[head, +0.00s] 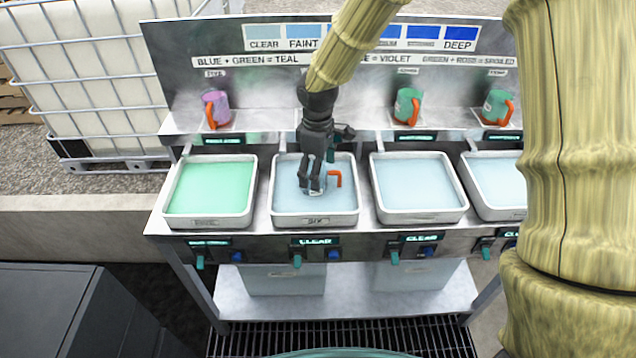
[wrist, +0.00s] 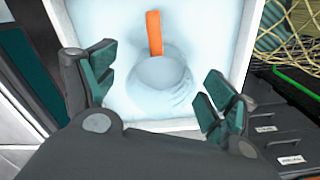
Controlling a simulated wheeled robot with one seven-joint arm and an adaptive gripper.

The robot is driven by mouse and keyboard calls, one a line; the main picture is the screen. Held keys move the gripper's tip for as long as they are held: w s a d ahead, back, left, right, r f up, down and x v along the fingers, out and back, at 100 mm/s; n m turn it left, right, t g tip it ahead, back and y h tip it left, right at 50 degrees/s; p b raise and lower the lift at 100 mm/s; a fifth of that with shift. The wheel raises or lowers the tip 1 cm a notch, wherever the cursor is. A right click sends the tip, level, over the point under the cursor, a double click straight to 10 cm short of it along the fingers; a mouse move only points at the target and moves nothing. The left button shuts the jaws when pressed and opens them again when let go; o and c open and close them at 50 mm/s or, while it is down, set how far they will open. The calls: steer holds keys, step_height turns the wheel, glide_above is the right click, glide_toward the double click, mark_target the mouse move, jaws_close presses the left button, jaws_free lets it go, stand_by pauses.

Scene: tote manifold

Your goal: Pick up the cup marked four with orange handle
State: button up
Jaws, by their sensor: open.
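A pale, see-through cup with an orange handle (head: 334,178) is in the second tray from the left (head: 314,220), in pale blue liquid. In the wrist view the cup (wrist: 163,80) shows as a faint round rim, with its handle pointing to the top of the picture. I cannot read a number on it. My gripper (head: 315,188) is over this tray, pointing down at the cup and partly hiding it. In the wrist view my gripper (wrist: 160,82) is open, with one finger at each side of the cup. I cannot tell whether they touch it.
A green-filled tray (head: 210,188) is left; pale blue trays (head: 418,188) are right. Valves line the front edge.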

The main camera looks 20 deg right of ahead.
steer(key=shift+s+f+p, duration=0.15)
steer(key=shift+f+p, duration=0.3)
steer(key=shift+f, duration=1.7)
steer(key=c, duration=1.2)
steer(key=shift+r, duration=0.15)
